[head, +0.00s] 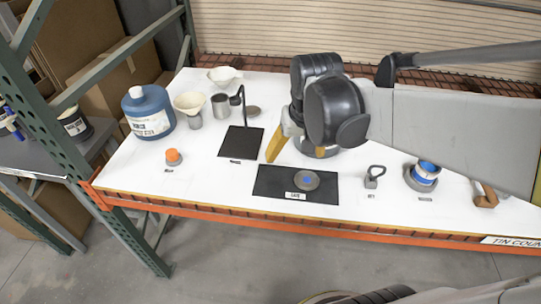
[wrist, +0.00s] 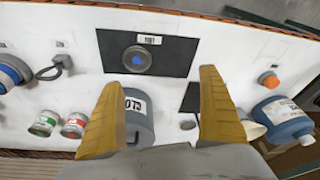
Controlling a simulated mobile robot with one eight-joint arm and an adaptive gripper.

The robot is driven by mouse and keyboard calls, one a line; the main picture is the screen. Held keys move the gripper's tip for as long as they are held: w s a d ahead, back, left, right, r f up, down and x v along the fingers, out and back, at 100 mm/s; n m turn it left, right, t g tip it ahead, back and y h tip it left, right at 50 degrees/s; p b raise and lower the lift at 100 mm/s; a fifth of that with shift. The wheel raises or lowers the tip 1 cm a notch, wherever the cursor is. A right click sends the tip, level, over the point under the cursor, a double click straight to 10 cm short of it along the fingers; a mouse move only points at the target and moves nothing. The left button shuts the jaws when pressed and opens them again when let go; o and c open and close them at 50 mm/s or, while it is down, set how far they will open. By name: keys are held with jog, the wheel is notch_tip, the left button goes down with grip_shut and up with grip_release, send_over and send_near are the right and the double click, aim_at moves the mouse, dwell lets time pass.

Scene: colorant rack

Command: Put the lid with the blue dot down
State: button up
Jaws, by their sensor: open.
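The lid with the blue dot (head: 307,181) is a grey disc lying on a black labelled mat (head: 268,180) near the table's front edge. In the wrist view the lid (wrist: 137,60) lies on the mat, beyond my fingertips. My gripper (head: 289,150) is behind the mat, pointing down, with one yellow finger showing. In the wrist view both yellow fingers of my gripper (wrist: 160,80) are wide apart, with nothing held. A grey labelled can (wrist: 139,118) shows between them, partly hidden by the left finger; I cannot tell whether they touch.
A blue jug (head: 149,113), a small orange-topped item (head: 173,157) and a metal cup (head: 221,105) stand at the left. A blue-banded can (head: 425,173) and a small grey handled item (head: 374,177) are at the right. Red (wrist: 75,124) and green (wrist: 45,122) tins show in the wrist view.

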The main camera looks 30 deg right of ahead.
jog(key=s+a+r+n+t, duration=0.2)
jog(key=s+a, duration=0.4)
jog(key=a, duration=0.3)
jog(key=shift+r+n+t+y, duration=0.35)
jog(key=shift+n+t, duration=0.25)
jog(key=shift+t, duration=0.5)
jog(key=shift+s+f, duration=0.1)
notch_tip(320, 180, down, 3)
jog(key=b, duration=0.2)
jog(key=shift+b, duration=0.35)
